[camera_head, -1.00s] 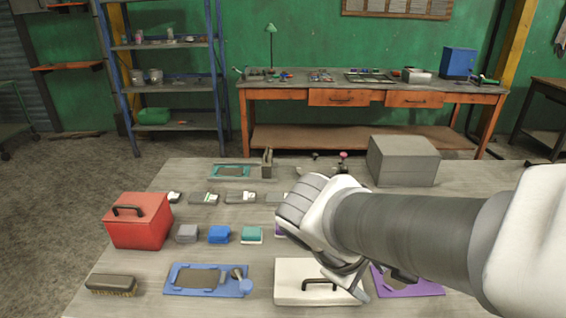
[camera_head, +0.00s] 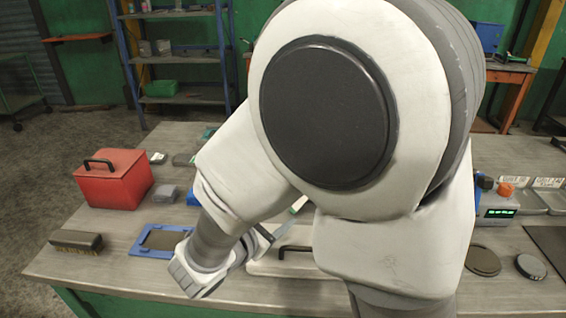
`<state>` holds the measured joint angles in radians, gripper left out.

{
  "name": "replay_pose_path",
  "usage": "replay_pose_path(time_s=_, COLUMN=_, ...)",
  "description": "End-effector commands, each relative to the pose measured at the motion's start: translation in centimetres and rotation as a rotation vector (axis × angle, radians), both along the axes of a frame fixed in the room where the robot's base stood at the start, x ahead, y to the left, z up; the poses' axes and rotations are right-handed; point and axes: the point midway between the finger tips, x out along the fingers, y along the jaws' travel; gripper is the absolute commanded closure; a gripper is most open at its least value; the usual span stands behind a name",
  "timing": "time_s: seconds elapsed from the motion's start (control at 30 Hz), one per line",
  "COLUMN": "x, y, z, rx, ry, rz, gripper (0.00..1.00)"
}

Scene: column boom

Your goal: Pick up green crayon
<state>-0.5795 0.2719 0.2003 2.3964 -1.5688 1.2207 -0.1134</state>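I cannot make out a green crayon in the head view. My large white arm covers the middle of the table and hides much of what lies there. My gripper (camera_head: 268,236) is low over the front of the table, beside the white case with a black handle (camera_head: 297,265). Its fingers are small and partly covered by my arm, so I cannot tell whether they are open or shut, or whether they hold anything. A small pale green-edged item (camera_head: 299,205) shows just beside my arm, too little of it to identify.
A red box (camera_head: 113,182) and a brush (camera_head: 76,241) are at the left of the table. A blue-framed tray (camera_head: 140,246) lies near my wrist. A device with a lit display (camera_head: 497,212) and round dark discs (camera_head: 484,261) are at the right.

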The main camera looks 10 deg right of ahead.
Motion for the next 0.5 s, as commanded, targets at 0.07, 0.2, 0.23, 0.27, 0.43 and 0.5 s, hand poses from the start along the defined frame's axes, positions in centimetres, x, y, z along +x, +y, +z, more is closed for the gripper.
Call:
replay_pose_path(time_s=0.07, x=1.4, y=-1.2, z=-0.9, rx=-0.002, ry=0.002, rz=-0.006, gripper=0.43)
replay_pose_path(time_s=0.2, x=3.6, y=-2.9, z=-2.0, rx=0.0, ry=0.002, rz=-0.007, gripper=0.43)
replay_pose_path(time_s=0.23, x=4.1, y=-3.2, z=-2.2, rx=-0.001, ry=0.001, rz=-0.006, gripper=0.43)
replay_pose_path(time_s=0.27, x=4.5, y=-3.5, z=-2.3, rx=0.0, ry=0.002, rz=-0.006, gripper=0.43)
replay_pose_path(time_s=0.43, x=6.0, y=-4.6, z=-2.9, rx=0.001, ry=0.001, rz=-0.003, gripper=0.43)
replay_pose_path(time_s=0.5, x=6.3, y=-4.7, z=-3.0, rx=0.002, ry=0.001, rz=-0.003, gripper=0.43)
